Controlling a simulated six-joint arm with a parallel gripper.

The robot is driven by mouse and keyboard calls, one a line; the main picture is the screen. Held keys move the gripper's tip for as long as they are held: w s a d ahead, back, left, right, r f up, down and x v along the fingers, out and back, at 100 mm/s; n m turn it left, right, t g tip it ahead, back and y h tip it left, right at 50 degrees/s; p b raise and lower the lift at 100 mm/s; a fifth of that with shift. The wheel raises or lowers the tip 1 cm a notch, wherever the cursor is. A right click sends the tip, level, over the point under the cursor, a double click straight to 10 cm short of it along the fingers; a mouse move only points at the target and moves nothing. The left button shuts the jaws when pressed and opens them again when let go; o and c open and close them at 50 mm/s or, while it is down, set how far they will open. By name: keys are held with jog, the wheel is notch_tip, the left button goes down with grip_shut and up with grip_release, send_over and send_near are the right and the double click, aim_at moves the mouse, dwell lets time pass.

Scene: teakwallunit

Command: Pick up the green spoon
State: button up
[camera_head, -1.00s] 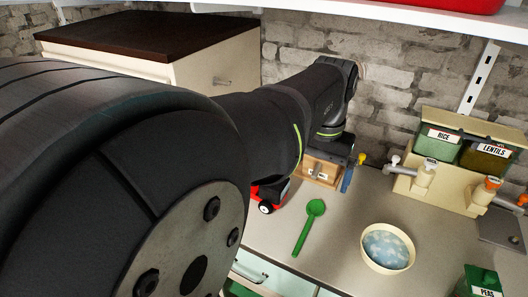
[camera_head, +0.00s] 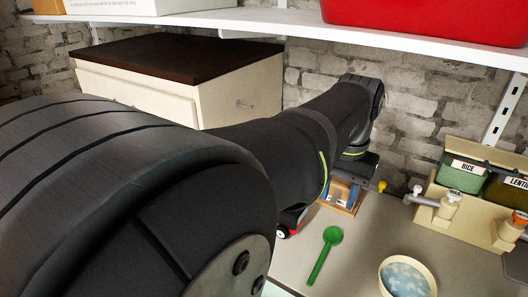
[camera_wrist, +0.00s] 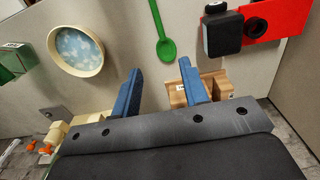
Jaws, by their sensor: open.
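The green spoon (camera_head: 325,254) lies flat on the grey counter, its round bowl toward the back and its handle toward the front. It also shows in the wrist view (camera_wrist: 164,42), beyond my fingertips, with part of the handle cut off by the top edge. My gripper (camera_wrist: 158,74) has its two blue fingers apart with nothing between them. It is over the counter, on the bowl side of the spoon and apart from it. In the head view my arm hides most of the gripper, and only a bit of blue finger shows.
A small wooden box (camera_wrist: 203,87) stands close by my gripper. A red toy with black parts (camera_wrist: 270,20) is beside the spoon. A cream bowl with blue inside (camera_head: 405,277) sits on the spoon's other side. A dispenser rack (camera_head: 470,205) stands at the back right.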

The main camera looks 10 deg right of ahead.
send_over(317, 267)
jog(key=f, duration=1.2)
jog(key=shift+s+f, duration=0.2)
jog(key=shift+s, duration=0.15)
jog(key=shift+w+f, duration=0.15)
jog(key=shift+f, duration=1.15)
jog(key=shift+w+f, duration=0.15)
jog(key=shift+f, duration=1.15)
grip_shut()
